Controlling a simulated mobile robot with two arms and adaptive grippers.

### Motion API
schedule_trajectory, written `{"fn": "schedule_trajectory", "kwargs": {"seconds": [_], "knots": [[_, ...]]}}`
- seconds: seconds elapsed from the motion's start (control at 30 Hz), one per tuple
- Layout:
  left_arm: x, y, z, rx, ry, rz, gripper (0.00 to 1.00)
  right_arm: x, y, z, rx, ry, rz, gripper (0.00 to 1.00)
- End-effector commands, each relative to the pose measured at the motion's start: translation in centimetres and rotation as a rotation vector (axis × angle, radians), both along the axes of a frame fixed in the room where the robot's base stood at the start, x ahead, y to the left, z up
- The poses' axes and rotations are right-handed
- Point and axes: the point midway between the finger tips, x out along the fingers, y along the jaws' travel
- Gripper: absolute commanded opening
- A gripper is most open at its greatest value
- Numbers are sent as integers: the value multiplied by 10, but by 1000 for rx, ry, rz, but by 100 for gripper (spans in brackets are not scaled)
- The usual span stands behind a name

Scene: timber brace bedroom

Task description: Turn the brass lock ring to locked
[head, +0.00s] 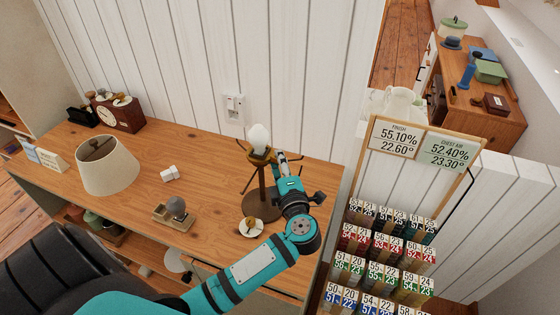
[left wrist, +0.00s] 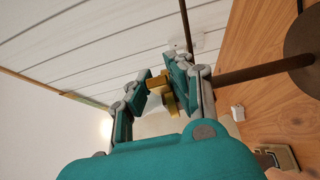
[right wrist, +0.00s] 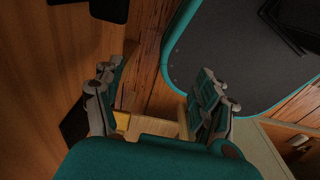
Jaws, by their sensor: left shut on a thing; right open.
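A lamp stand with a dark round base (head: 250,208) stands upright on the wooden desk, with a white bulb (head: 259,136) on top. The brass lock ring (head: 258,156) sits just under the bulb, among thin dark arms. My left gripper (head: 282,162) reaches it from the right side. In the left wrist view, the left fingers (left wrist: 162,90) are shut on a brass part (left wrist: 168,104), which appears to be the lock ring; the gripper hides some of it. My right gripper (right wrist: 160,105) is open and empty, low over the wooden floor and away from the lamp.
A cream lampshade (head: 108,165) stands at the desk's left, near a clock (head: 118,112). A sample rack (head: 385,250) stands close on the right.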

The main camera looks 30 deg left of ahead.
Motion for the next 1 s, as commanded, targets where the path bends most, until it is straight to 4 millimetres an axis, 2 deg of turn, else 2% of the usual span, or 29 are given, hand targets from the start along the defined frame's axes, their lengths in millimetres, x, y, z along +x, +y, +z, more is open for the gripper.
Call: {"fn": "schedule_trajectory", "kwargs": {"seconds": [0.17, 0.3, 0.43, 0.83, 0.87, 1.0], "knots": [[-3, 1, 3, 5, 2, -28, 0, 0, 0, 7, 0, 0, 0, 73], [-10, 2, 5, 7, 6, -137, 0, 0, -1, 26, -1, 0, 0, 73], [-15, 3, 4, 7, 4, -232, 0, 0, -1, 36, -1, 0, 0, 73], [-17, 2, 1, 3, 0, -277, 0, 0, -1, 36, -1, 0, 0, 73], [-17, 2, 1, 3, 0, -277, 22, 0, -1, 36, -1, 0, 0, 73], [-17, 2, 1, 1, 0, -277, 40, 0, -1, 36, -2, 0, 0, 73]]}}
